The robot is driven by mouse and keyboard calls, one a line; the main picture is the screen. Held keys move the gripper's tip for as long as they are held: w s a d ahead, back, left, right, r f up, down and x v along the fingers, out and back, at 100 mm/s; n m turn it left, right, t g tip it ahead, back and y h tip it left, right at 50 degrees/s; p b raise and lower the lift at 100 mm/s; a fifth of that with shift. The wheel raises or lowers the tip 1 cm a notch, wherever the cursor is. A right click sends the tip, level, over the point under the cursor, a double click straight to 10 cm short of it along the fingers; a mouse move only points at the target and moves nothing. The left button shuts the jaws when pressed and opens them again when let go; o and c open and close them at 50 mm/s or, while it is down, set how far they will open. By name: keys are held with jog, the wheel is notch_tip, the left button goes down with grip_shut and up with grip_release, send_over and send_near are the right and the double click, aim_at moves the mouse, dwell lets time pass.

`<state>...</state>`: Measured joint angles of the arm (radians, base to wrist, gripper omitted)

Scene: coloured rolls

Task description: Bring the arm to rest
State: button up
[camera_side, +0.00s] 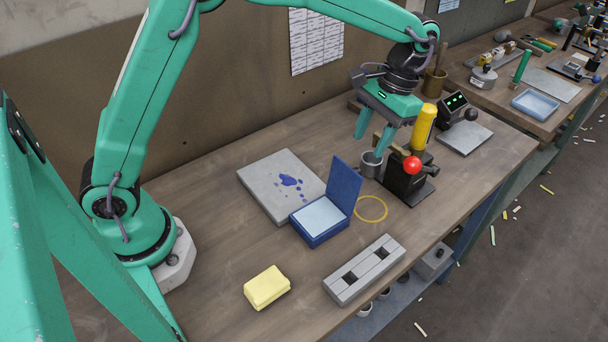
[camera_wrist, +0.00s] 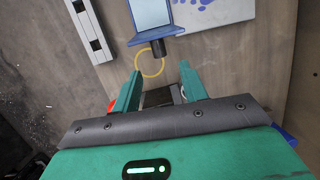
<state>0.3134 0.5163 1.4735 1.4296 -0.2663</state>
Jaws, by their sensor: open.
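My gripper (camera_side: 374,143) is a green pair of fingers at the end of my green arm. In the side view it hangs over the back of the bench, above a small grey metal cup (camera_side: 371,165) and beside a yellow cylinder (camera_side: 424,123). The fingers stand apart, and I see nothing held between them. In the wrist view the open fingers (camera_wrist: 161,82) point toward a yellow ring (camera_wrist: 150,64) marked on the bench. Whether the fingertips touch anything beneath them is hard to tell.
A black device with a red ball (camera_side: 412,164) stands near my gripper. An open blue box (camera_side: 319,238), a stained grey slab (camera_side: 270,195), a slotted grey block (camera_side: 364,270) and a yellow block (camera_side: 267,287) lie on the bench (camera_side: 225,265). The yellow ring (camera_side: 371,208) is empty.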

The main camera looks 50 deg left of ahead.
jog(key=shift+r, duration=0.1)
jog(key=s+a+r+t+h, duration=0.1)
jog(key=s+a+r+t, duration=0.3)
jog(key=s+a+r, duration=0.45)
jog(key=s+a+t, duration=0.2)
jog(key=s, duration=0.4)
jog(key=s+a+t, duration=0.2)
jog(key=s+a, duration=0.1)
jog(key=s, duration=0.4)
jog(key=shift+a+f+n+t, duration=0.2)
jog(key=shift+a+n+t, duration=0.1)
jog(key=shift+a, duration=0.05)
